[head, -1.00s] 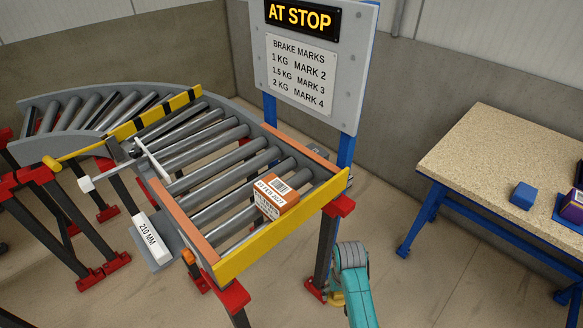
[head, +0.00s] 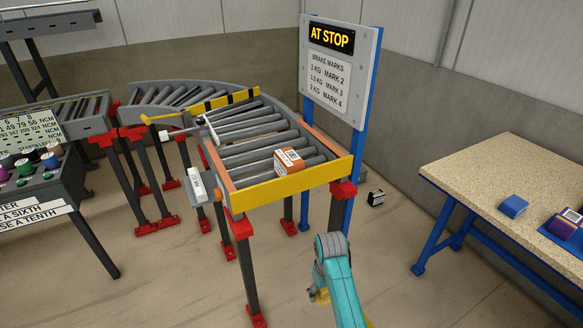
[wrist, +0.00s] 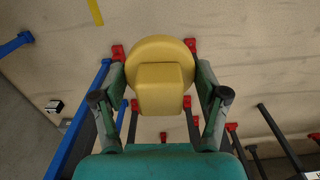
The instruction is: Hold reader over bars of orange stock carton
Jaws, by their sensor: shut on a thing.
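The orange carton (head: 289,161) with a white barcode label sits on the rollers of the conveyor, close behind the yellow end bar (head: 290,190). My gripper (wrist: 160,82) is shut on a yellow thing, which I take to be the reader (wrist: 161,58); it has a round disc and a block-like body. In the head view a bit of yellow (head: 318,294) shows beside my teal arm, low and in front of the conveyor, apart from the carton. The reader's face is hidden. The carton is not visible in the wrist view.
A sign board reading AT STOP (head: 339,66) stands behind the conveyor. A bench (head: 490,170) at the right holds a blue block (head: 513,206) and a purple device (head: 563,224). A control panel (head: 30,160) is at left. A small black-and-white object (head: 376,198) lies on the floor.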

